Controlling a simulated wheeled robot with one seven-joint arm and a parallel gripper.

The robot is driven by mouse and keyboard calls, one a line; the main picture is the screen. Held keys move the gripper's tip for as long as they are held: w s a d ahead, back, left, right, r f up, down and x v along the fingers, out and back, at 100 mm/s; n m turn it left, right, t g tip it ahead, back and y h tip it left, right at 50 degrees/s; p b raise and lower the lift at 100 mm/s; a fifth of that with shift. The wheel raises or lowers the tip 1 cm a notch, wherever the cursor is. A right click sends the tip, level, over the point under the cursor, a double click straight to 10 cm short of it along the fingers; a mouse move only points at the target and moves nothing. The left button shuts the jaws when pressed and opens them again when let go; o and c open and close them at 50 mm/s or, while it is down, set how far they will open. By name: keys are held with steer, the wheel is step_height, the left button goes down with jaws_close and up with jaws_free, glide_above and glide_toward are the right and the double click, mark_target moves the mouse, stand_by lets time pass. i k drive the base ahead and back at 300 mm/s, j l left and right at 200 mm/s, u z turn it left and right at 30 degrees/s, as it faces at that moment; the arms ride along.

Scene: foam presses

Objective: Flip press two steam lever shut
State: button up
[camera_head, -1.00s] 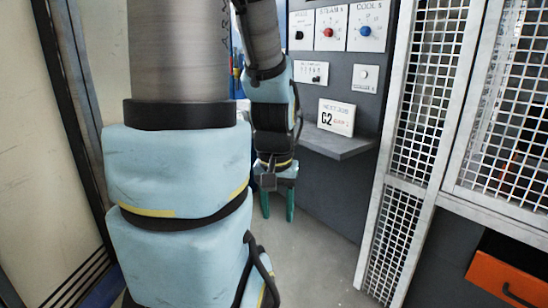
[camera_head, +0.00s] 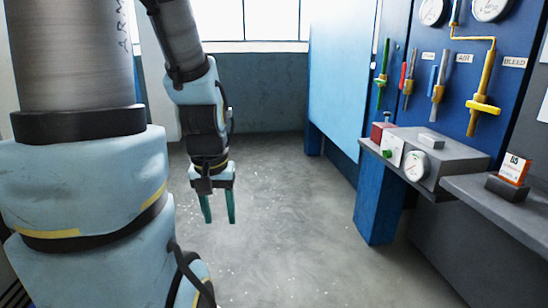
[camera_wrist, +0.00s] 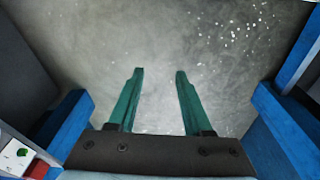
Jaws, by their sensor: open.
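A blue valve panel (camera_head: 460,100) stands at the right of the head view, with several coloured levers. A red lever (camera_head: 403,76) hangs down beside a small label (camera_head: 428,56) that seems to read STEAM. A blue lever (camera_head: 433,80) is beside the AIR label (camera_head: 465,59), and a large yellow lever (camera_head: 487,85) beside BLEED (camera_head: 515,62). A green lever (camera_head: 382,64) is farther left. No press number is readable on this panel. My gripper (camera_head: 218,214) is open and empty, pointing down over the floor, well left of the levers. The wrist view shows its green fingers (camera_wrist: 158,78) apart.
A grey shelf (camera_head: 455,163) with a gauge (camera_head: 415,165) and a red block juts out below the levers. Another ledge (camera_head: 505,208) holds an orange-and-white card (camera_head: 514,168). A blue post (camera_head: 376,205) supports the shelf. The floor (camera_head: 285,215) in the middle is clear.

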mark_target(402, 87)
steer(key=i+j, duration=0.1)
steer(key=i, duration=1.75)
